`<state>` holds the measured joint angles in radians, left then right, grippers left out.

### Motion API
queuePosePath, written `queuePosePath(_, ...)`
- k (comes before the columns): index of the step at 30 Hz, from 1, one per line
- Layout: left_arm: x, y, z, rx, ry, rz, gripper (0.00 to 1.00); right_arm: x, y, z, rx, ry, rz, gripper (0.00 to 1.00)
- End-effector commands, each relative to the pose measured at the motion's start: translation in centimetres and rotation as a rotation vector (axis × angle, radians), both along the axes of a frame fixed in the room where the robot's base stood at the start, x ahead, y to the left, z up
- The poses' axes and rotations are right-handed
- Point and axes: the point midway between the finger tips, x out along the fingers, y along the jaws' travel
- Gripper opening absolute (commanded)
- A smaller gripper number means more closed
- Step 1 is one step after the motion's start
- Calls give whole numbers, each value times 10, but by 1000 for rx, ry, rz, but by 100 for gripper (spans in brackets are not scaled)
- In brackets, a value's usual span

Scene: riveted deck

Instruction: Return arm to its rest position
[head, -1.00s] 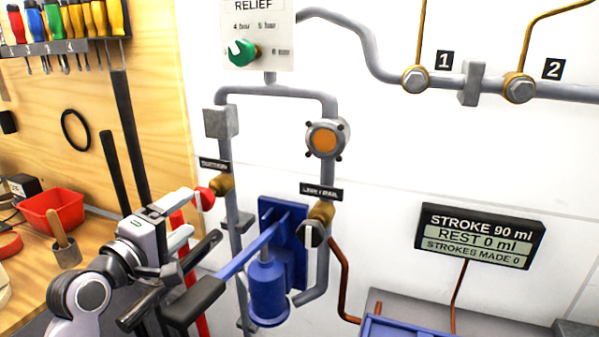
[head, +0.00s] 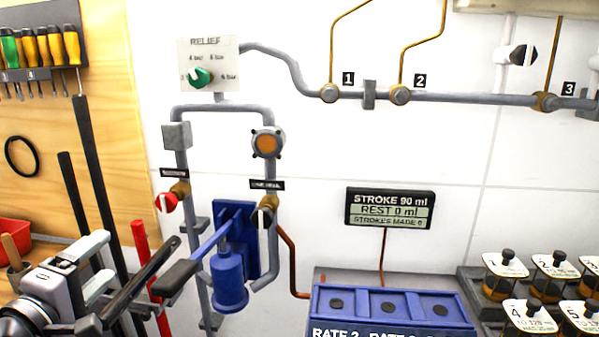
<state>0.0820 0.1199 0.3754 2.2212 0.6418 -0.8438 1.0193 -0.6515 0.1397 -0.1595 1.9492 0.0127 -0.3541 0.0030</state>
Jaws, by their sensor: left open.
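My left arm comes in at the lower left of the head view. Its gripper (head: 106,263) is open, with nothing seen between its fingers. It is left of the blue hand pump (head: 230,280) and below the red valve knob (head: 166,203), apart from the knob in the picture. The pump's lever, with a dark grip (head: 174,278), slants down toward the gripper. A dark bar (head: 140,282) overlaps the view between gripper and grip; whether it touches either I cannot tell. My right gripper is not in view.
A tool board (head: 110,150) with screwdrivers is at the left, above a red bin (head: 14,232). Grey pipes (head: 215,110) and a relief panel (head: 209,95) with a green knob are on the wall. A display (head: 389,209) reads REST 0 ml. A blue box (head: 390,300) and several labelled jars (head: 505,265) are lower right.

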Motion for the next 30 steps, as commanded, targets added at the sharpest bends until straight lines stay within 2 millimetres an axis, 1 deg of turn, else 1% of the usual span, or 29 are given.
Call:
queuePosePath(1, 0, -6, -26, 68, 46, 0, 76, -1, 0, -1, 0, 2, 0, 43)
queuePosePath(3, -2, -14, -63, 193, 103, -2, 76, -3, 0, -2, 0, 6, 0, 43)
queuePosePath(5, -7, -22, -93, 301, 149, -14, 76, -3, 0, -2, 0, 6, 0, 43)
queuePosePath(6, -12, -28, -114, 379, 180, -26, 76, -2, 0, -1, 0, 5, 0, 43)
queuePosePath(8, -22, -38, -148, 502, 226, -54, 76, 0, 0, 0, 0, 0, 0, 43)
queuePosePath(9, -32, -46, -172, 589, 258, -80, 76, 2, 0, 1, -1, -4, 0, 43)
queuePosePath(11, -50, -60, -209, 729, 299, -130, 76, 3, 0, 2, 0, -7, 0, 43)
queuePosePath(12, -64, -70, -233, 825, 324, -173, 76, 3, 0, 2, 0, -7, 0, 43)
queuePosePath(14, -88, -86, -266, 964, 349, -244, 76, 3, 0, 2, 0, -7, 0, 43)
queuePosePath(15, -105, -96, -284, 1048, 358, -292, 76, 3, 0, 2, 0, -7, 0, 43)
queuePosePath(16, -117, -103, -297, 1105, 362, -329, 76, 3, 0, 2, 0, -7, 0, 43)
queuePosePath(18, -143, -118, -320, 1218, 362, -404, 76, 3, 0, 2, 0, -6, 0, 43)
queuePosePath(21, -171, -134, -341, 1331, 350, -488, 76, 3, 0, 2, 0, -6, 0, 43)
queuePosePath(22, -177, -137, -345, 1354, 346, -506, 76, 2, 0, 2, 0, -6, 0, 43)
queuePosePath(25, -189, -144, -352, 1400, 336, -541, 76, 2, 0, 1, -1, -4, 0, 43)
queuePosePath(30, -191, -146, -353, 1414, 331, -550, 76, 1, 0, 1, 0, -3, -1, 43)
